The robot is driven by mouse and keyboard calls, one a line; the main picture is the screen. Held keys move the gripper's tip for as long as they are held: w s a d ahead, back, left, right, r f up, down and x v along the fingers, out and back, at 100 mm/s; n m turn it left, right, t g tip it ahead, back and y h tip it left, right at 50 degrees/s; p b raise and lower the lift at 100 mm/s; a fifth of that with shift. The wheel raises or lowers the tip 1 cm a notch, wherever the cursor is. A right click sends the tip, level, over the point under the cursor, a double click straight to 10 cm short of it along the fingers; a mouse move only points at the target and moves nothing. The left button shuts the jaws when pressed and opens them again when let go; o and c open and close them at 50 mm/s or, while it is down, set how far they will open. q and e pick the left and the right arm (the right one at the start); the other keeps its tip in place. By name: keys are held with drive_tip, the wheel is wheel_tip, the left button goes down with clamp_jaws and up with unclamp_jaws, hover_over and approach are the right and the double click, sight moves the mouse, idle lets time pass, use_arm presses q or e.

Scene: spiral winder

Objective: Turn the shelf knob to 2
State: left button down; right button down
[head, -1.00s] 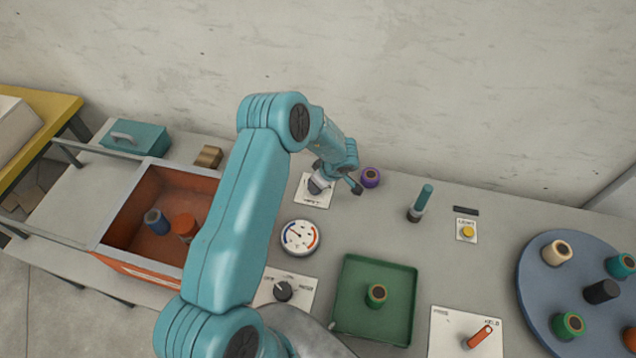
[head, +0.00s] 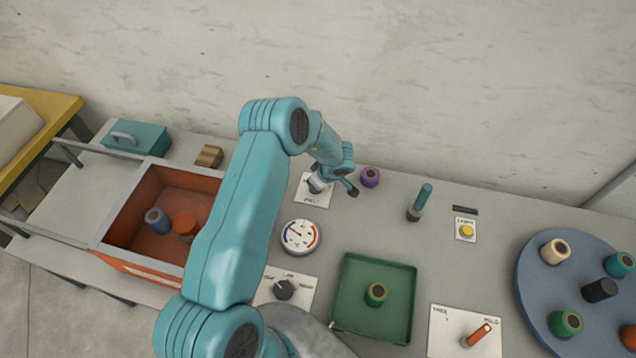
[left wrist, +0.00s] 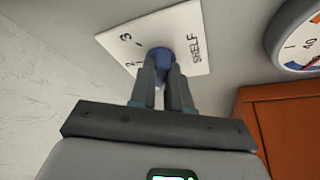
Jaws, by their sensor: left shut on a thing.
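The shelf knob (left wrist: 160,56) is small and blue in the left wrist view, on a white plate (left wrist: 195,42) lettered SHELF. The figures 2 and 3 show on the plate left of the knob; the knob's pointer is not clear. My left gripper (left wrist: 161,80) is shut on the knob, one finger on each side. In the head view the left gripper (head: 318,185) is at the plate (head: 322,201), and it and the wrist hide the knob. My right gripper is not in view.
A round dial (head: 301,237) lies in front of the plate, and a purple spool (head: 370,177) stands to its right. An orange bin (head: 140,265) is left of my arm. A green tray (head: 345,318) holds a green spool (head: 376,294).

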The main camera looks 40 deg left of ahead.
use_arm(q)
drive_tip(key=m, duration=0.1)
drive_tip(key=m+t+p, duration=0.1)
drive_tip(key=shift+s+a+r+m, duration=0.1)
drive_tip(key=shift+s+m, duration=0.15)
drive_tip(key=shift+m, duration=0.05)
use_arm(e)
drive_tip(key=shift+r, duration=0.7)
use_arm(q)
drive_tip(key=m+t+p, duration=0.1)
drive_tip(key=m, duration=0.1)
drive_tip(key=shift+s+a+m+h, duration=0.1)
drive_tip(key=shift+m+h, duration=0.3)
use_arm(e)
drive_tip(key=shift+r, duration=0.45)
use_arm(q)
drive_tip(key=m+t, duration=0.1)
drive_tip(key=m, duration=0.2)
drive_tip(key=m+h+p, duration=0.1)
drive_tip(key=m, duration=0.2)
drive_tip(key=shift+s+a+t+h, duration=0.2)
drive_tip(key=shift+t+h, duration=0.1)
drive_tip(key=shift+t, duration=0.1)
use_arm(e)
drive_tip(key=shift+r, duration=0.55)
